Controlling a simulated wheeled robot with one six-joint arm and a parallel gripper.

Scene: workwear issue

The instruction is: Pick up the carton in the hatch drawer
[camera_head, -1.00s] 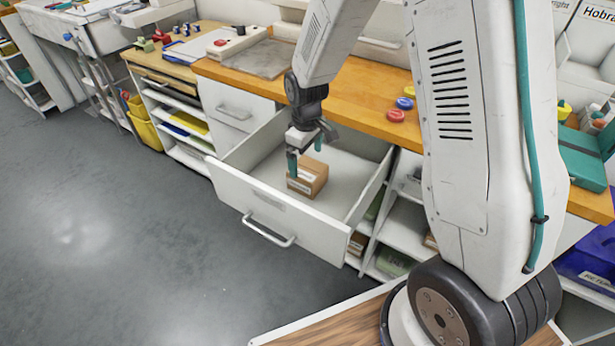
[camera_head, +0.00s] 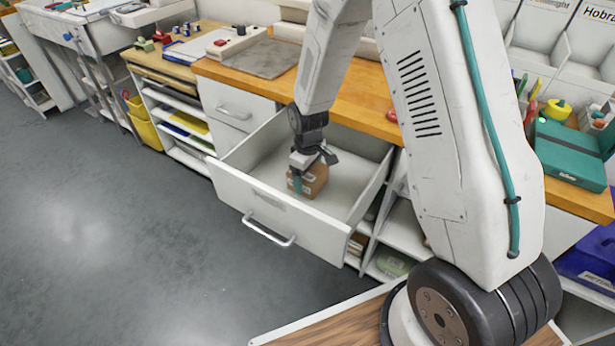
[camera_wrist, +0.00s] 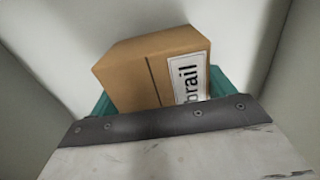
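The carton (camera_head: 315,182) is a small brown cardboard box with a white printed label, standing on the floor of the open hatch drawer (camera_head: 265,199). In the wrist view the carton (camera_wrist: 150,72) lies ahead of the gripper's dark plate, its label on the right. My gripper (camera_head: 308,178) is down inside the drawer at the carton. Its teal fingers are spread, one at the carton's left side and one at its right. In the head view the gripper hides part of the carton's top, and only the near finger shows clearly. Any contact is hard to make out.
Drawer walls surround the gripper. The wooden counter (camera_head: 355,112) runs behind the drawer, with a grey mat (camera_head: 262,58) on it. A teal case (camera_head: 570,155) stands on the counter at right. Open shelves lie below and right of the drawer. The floor at left is clear.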

